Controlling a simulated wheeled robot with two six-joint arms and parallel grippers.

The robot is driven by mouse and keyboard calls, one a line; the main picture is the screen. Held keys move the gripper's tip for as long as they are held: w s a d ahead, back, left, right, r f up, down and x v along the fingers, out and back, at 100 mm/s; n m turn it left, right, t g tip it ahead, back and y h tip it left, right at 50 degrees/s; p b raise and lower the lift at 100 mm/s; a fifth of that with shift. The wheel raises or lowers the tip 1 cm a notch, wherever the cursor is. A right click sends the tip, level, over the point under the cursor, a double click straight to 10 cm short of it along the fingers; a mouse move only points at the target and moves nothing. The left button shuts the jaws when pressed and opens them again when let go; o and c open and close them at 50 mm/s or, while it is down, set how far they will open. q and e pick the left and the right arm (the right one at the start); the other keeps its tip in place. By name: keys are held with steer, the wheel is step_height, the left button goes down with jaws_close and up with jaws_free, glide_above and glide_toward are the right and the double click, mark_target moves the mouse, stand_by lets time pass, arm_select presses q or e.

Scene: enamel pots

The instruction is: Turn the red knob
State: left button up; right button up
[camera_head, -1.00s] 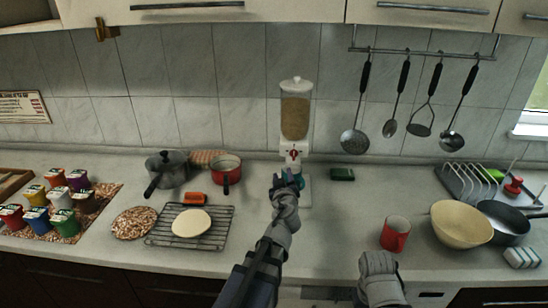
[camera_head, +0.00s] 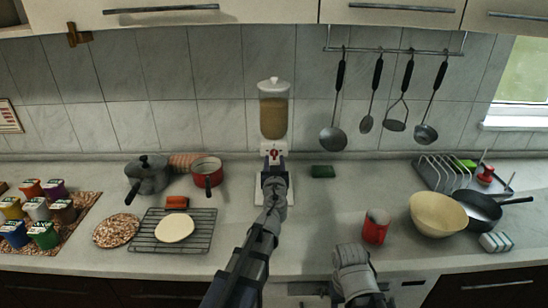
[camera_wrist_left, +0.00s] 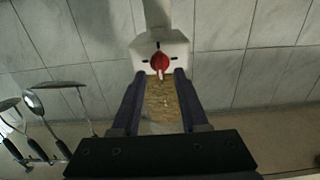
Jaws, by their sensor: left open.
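The red knob (camera_head: 274,154) is on the white front of a dispenser (camera_head: 274,112) with a clear hopper of grain, against the tiled wall. In the left wrist view, which looks upside down, the red knob (camera_wrist_left: 158,62) shows on the white housing (camera_wrist_left: 150,45). My left gripper (camera_wrist_left: 157,75) is open, with one finger on each side of the knob near its tips. I cannot tell whether they touch it. In the head view my left gripper (camera_head: 275,166) covers the dispenser's lower front. My right arm (camera_head: 353,268) is low near the counter's front edge; its fingers cannot be made out.
A red cup (camera_head: 376,226) and a cream bowl (camera_head: 437,214) stand right of my arms. A wire rack (camera_head: 150,238) with a pale round on it, a red pan (camera_head: 207,171) and a grey pot (camera_head: 149,174) are to the left.

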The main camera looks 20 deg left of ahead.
mark_target(274, 155)
arm_select(q)
steer(key=x, duration=0.3)
steer(key=shift+w, duration=0.1)
jaws_close()
